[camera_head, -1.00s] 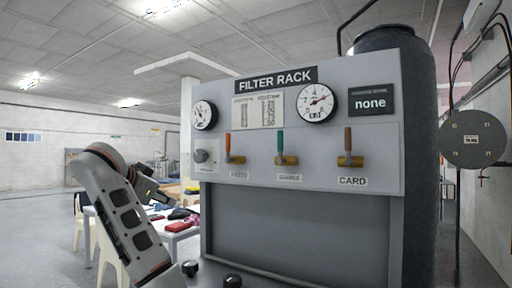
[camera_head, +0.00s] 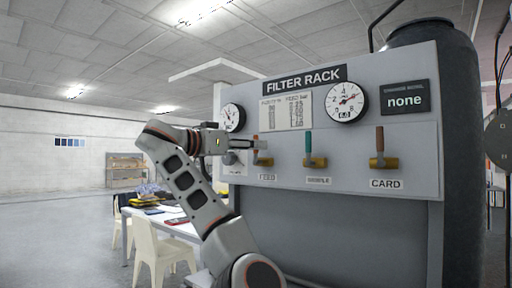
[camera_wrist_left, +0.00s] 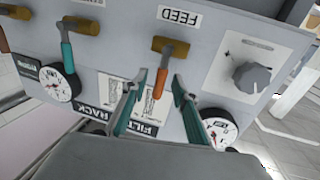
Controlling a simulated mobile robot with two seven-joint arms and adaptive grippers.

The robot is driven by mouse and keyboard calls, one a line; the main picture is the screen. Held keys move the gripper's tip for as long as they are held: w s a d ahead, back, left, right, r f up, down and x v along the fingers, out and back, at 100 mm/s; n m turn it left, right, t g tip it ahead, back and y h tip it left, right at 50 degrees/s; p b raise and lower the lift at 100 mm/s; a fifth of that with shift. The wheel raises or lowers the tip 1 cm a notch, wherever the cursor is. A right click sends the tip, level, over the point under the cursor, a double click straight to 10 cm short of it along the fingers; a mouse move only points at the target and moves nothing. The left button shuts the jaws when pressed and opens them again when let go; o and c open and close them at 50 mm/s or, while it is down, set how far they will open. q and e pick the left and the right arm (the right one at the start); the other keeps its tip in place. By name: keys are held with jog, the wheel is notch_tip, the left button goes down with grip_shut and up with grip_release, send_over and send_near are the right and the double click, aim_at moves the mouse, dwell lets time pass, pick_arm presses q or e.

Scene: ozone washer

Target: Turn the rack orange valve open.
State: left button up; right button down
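The orange valve handle (camera_head: 257,146) is the leftmost of three on the filter rack (camera_head: 330,82), above the FEED label. It points up from its brass body. My left gripper (camera_head: 247,142) is at this handle, in front of the panel. In the left wrist view, which shows the rack upside down, the orange handle (camera_wrist_left: 160,80) lies between the two teal fingers of the left gripper (camera_wrist_left: 159,76). The fingers are open, with a gap visible on both sides of the handle. My right gripper is not in view.
A teal-handled valve (camera_head: 308,145) and a brown-handled CARD valve (camera_head: 379,140) are to the right. A grey knob (camera_wrist_left: 251,76) sits beside the orange valve. Gauges (camera_head: 346,101) are above. A table (camera_head: 178,228) and a white chair (camera_head: 160,250) stand left of the rack.

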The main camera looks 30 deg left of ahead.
pick_arm(q)
jog(key=shift+w+d, duration=0.15)
jog(key=shift+w, duration=0.45)
grip_shut()
